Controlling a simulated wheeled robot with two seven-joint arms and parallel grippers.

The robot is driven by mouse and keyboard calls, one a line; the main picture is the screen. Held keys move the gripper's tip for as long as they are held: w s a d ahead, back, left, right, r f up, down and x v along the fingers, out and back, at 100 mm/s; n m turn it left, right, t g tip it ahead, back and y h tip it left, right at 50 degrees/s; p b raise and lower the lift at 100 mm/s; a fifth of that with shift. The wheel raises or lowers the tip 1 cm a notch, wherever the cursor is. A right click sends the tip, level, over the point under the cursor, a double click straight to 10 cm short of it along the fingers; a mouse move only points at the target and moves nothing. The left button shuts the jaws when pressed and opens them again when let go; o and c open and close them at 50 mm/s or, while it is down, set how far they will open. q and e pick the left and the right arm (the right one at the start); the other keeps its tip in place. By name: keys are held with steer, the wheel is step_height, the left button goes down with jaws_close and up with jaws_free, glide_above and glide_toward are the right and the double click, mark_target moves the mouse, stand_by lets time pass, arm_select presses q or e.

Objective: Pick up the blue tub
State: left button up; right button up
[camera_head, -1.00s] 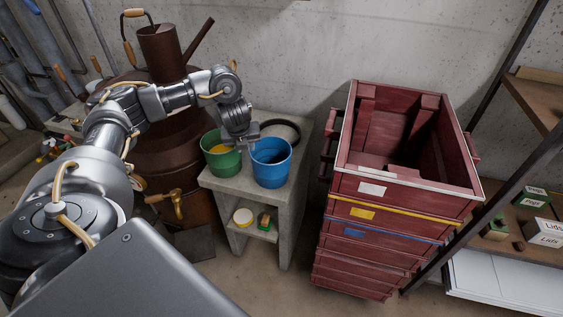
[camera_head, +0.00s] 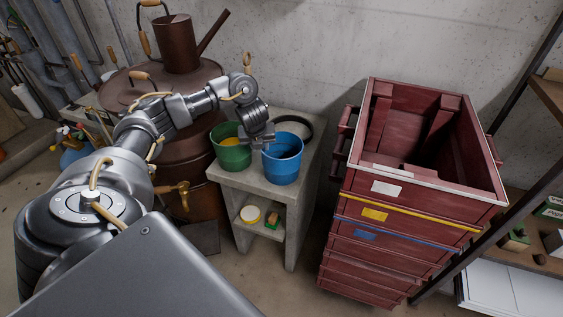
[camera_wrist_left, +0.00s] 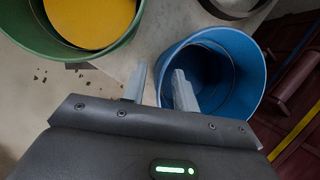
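The blue tub (camera_head: 282,168) stands upright on the grey concrete stand (camera_head: 245,181), to the right of a green tub (camera_head: 232,155). In the left wrist view the blue tub (camera_wrist_left: 238,95) is open-topped, and its inside is partly in shadow. My left gripper (camera_head: 268,145) is at the tub's left rim. In the left wrist view its two fingers (camera_wrist_left: 158,85) are apart, one outside the tub wall and the other over the tub's inside. The rim lies between them, with a visible gap. My right gripper is out of view.
The green tub (camera_wrist_left: 50,45) holds something yellow and sits close on the left. A dark ring (camera_head: 296,122) lies behind the blue tub. A stack of red crates (camera_head: 400,215) stands to the right. A brown metal still (camera_head: 160,90) is at the left.

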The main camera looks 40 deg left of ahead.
arm_select(q)
steer(key=x, duration=0.4)
steer(key=shift+w+f+p, duration=0.1)
steer(key=shift+p, duration=0.3)
jaws_close()
stand_by(1.0)
